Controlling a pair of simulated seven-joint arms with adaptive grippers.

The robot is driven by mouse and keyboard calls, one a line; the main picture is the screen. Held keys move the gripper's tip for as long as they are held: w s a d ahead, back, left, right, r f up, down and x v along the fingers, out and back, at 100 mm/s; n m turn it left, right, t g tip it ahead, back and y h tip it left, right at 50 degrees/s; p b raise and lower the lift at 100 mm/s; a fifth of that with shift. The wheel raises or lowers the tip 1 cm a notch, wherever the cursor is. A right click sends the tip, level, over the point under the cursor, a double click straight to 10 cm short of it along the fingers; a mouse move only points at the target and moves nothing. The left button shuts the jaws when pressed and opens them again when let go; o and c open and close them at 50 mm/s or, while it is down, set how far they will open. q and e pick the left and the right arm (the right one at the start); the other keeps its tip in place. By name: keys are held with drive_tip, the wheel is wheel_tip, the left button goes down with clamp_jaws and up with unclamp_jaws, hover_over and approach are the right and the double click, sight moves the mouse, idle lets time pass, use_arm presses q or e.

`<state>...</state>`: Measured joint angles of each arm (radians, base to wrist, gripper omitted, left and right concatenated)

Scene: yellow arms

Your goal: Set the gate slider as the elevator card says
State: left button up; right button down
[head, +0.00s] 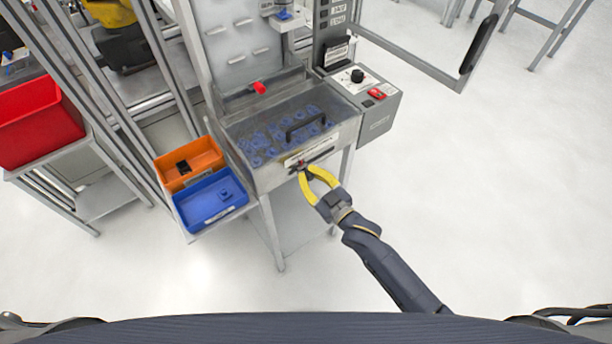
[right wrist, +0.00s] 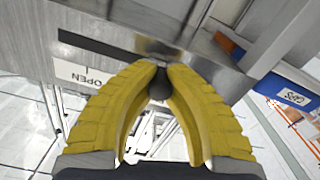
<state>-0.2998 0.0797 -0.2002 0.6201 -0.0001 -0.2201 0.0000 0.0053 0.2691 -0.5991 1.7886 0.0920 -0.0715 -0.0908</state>
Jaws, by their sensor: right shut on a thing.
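The gate slider's dark knob (right wrist: 159,86) sits between the yellow fingertips of my right gripper (head: 306,170), at the front of the metal bin. In the right wrist view the right gripper (right wrist: 161,72) is shut on this knob. The knob is at one end of the visible dark slot (right wrist: 98,50), with a white label reading OPEN (right wrist: 92,77) beside the slot. In the head view the slot (head: 322,157) runs right from the fingers. A white card (head: 336,53) is on the dark post at the back; its print is too small to read. My left gripper is not in view.
The bin (head: 262,178) holds several blue parts under a clear lid with a black handle (head: 305,126). A control box (head: 372,118) with a black knob and red switch is at its right. Orange (head: 206,150) and blue (head: 224,214) bins are at its left. Floor in front is clear.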

sight(312, 161)
drive_tip(key=d, duration=0.1)
drive_tip(key=w+d, duration=0.2)
drive_tip(key=shift+w+d+f, duration=0.2)
drive_tip(key=shift+d+f, duration=0.15)
drive_tip(key=c, duration=1.8)
unclamp_jaws()
drive_tip(key=o, duration=0.6)
drive_tip(key=shift+a+r, duration=0.1)
drive_tip(key=shift+r, duration=0.05)
drive_tip(key=v, duration=1.2)
